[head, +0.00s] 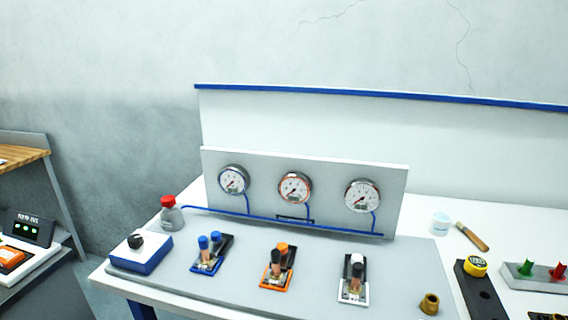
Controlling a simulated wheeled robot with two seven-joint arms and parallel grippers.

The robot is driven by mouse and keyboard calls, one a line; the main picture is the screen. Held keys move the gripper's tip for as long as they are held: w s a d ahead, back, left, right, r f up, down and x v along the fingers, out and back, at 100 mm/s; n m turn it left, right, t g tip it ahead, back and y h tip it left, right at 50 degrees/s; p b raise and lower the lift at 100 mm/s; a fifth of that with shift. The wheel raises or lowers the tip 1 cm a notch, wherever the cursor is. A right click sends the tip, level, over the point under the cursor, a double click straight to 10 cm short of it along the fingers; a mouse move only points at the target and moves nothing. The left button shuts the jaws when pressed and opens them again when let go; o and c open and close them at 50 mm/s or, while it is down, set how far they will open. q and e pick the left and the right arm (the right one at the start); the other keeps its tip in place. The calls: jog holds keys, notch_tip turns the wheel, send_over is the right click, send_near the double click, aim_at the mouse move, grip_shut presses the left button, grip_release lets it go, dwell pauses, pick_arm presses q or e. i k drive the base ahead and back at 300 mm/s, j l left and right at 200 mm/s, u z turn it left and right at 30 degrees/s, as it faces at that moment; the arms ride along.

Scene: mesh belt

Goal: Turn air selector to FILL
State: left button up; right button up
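A black knob (136,241) sits on a white-topped box with blue sides (140,256) at the left end of the grey panel. It looks like the air selector, but no FILL mark is legible and I cannot tell which way it points. Three round gauges, left (234,180), middle (295,188) and right (362,196), are on an upright grey board, with blue tubing below. Three valve blocks stand in front: blue (211,254), orange (277,267) and white (353,281). Neither of my grippers is in view.
A red-capped bottle (170,213) stands behind the knob box. A brass fitting (429,304) is on the panel's right. A white jar (439,223), brush (472,236) and black block with yellow cap (478,268) lie further right. The panel's front is mostly clear.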

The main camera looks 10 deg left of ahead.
aim_at(135, 240)
jog(key=u, duration=1.25)
jog(key=z, duration=0.1)
jog(key=i+l, duration=0.05)
